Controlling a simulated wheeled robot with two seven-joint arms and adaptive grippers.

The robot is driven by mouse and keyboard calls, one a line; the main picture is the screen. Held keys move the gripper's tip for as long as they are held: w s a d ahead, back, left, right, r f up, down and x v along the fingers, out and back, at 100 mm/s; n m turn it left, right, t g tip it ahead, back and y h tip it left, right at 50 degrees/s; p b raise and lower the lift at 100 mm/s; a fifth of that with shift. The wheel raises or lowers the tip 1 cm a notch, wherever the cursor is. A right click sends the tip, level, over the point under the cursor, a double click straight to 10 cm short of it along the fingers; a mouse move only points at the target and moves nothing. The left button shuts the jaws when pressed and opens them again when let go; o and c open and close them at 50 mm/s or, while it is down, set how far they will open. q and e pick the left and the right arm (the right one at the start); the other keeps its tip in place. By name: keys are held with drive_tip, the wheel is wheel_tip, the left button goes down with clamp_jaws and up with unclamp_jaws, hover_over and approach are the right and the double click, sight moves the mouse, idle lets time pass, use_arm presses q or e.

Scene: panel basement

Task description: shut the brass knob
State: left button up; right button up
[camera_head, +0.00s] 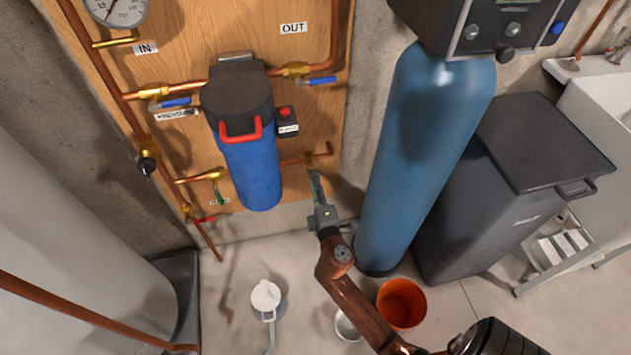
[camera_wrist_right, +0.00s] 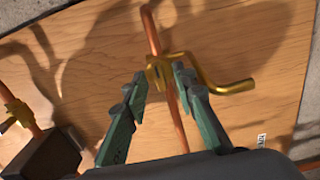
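In the right wrist view a brass fitting (camera_wrist_right: 158,72) sits on a copper pipe, with a bent brass arm (camera_wrist_right: 228,87) reaching to the right. It may be the brass knob; I cannot make out a separate knob. My right gripper (camera_wrist_right: 163,76) has green fingers set apart, with tips on either side of the fitting; I cannot tell if they touch it. In the head view my right gripper (camera_head: 315,180) is just below the end of a copper pipe (camera_head: 318,154), right of the blue filter, and hides the fitting. My left gripper is in no view.
A blue filter housing (camera_head: 248,170) with a red handle hangs on the wooden panel (camera_head: 220,50). A tall blue tank (camera_head: 425,150) stands close right of my arm. An orange bucket (camera_head: 402,302) and a white jug (camera_head: 265,297) stand on the floor.

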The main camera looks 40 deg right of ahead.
drive_tip(key=shift+a, duration=0.1)
drive_tip(key=v, duration=0.7)
drive_tip(key=shift+s, duration=0.25)
idle(0.4)
